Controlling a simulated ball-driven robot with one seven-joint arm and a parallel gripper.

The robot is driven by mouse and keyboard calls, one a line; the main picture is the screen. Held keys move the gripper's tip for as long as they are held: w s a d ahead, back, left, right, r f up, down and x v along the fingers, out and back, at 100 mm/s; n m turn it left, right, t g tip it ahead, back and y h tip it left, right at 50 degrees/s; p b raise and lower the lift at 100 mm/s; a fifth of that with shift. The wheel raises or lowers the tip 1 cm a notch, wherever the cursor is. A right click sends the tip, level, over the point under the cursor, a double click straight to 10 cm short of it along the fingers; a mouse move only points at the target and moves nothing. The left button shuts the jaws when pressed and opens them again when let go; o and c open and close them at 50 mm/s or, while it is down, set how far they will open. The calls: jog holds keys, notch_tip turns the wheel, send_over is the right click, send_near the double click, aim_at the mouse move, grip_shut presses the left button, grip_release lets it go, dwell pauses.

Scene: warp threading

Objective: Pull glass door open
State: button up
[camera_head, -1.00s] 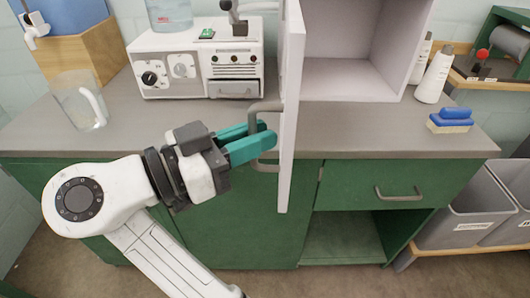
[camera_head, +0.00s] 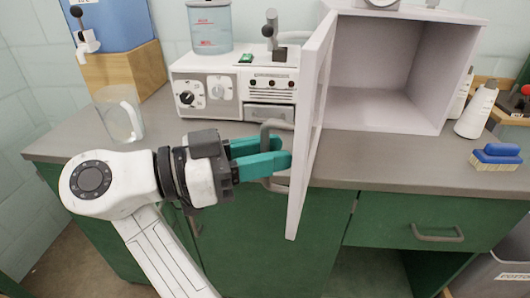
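The glass door (camera_head: 309,130) is swung open from the left side of a pale, box-like cabinet (camera_head: 385,128). I see it at a steep angle, with its white frame edge toward me. Its grey bar handle (camera_head: 269,128) sticks out to the left from the door's outer side. My gripper (camera_head: 277,158), with teal fingers, is closed around the handle from the left; the fingers hide the middle of the bar. The cabinet's inside shows and looks empty.
On the grey counter (camera_head: 60,143) stand a clear jug (camera_head: 121,118), a white machine with knobs (camera_head: 207,93), a white bottle (camera_head: 476,112) and a blue brush (camera_head: 497,154). Green drawers lie below. The counter before the cabinet is clear.

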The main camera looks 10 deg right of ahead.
jog(key=shift+a, duration=0.1)
dwell(0.3)
jog(key=s+a+b, duration=0.1)
jog(key=s+a, duration=0.1)
jog(key=a, duration=0.8)
jog(key=shift+a+b, duration=0.25)
jog(key=shift+b, duration=0.15)
